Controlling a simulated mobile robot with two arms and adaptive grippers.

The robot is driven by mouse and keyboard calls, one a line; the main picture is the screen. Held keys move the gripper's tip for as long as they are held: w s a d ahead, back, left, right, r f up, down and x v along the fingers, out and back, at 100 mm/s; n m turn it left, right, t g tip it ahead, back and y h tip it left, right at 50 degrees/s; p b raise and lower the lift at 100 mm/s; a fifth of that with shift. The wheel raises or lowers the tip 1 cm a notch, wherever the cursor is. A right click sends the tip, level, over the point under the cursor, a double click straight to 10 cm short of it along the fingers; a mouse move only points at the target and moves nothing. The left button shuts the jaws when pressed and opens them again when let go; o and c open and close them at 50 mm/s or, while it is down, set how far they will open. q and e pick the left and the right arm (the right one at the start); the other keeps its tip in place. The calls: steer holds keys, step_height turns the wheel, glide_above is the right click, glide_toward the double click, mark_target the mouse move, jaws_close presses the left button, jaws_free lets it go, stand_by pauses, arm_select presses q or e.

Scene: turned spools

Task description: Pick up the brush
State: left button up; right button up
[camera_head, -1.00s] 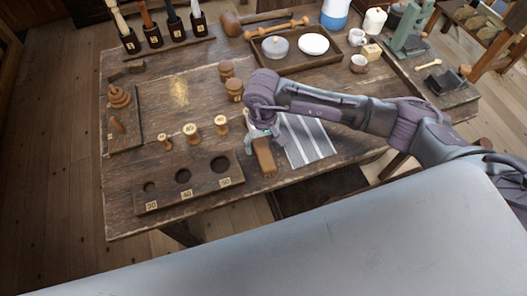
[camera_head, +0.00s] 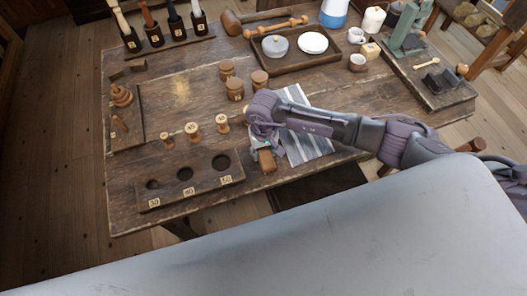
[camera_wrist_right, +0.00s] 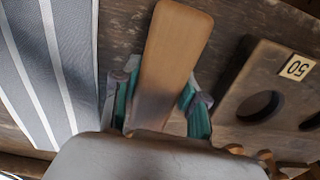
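The brush (camera_head: 266,160) has a plain wooden body and lies near the front edge of the table, beside the striped cloth. Its near end sticks out from under my right gripper (camera_head: 262,138); the rest is hidden there. In the right wrist view the brush (camera_wrist_right: 171,55) runs between the two teal-padded fingers of the right gripper (camera_wrist_right: 158,100). The fingers stand apart, one on each side of the wood, and look open, with a narrow gap visible on the right. The brush's lower part is hidden by the gripper body. My left gripper is not in view.
The grey striped cloth (camera_head: 307,142) lies right of the brush. The dark board with round holes (camera_head: 207,190) lies to its left, with small numbered spools (camera_head: 193,132) behind. Lidded wooden jars (camera_head: 235,89) stand behind the gripper.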

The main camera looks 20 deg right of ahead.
steer(key=c, duration=0.4)
steer(key=shift+c, duration=0.2)
steer(key=shift+r, duration=0.1)
steer(key=shift+w+r, duration=0.1)
steer(key=shift+r, duration=0.45)
step_height(320, 180, up, 3)
steer(key=shift+f+b, duration=0.15)
steer(key=shift+b, duration=0.65)
steer(key=s+a+r+b, duration=0.2)
steer(key=s+a+r, duration=0.5)
steer(key=s, duration=0.2)
steer(key=shift+a+b, duration=0.25)
steer(key=shift+b, duration=0.05)
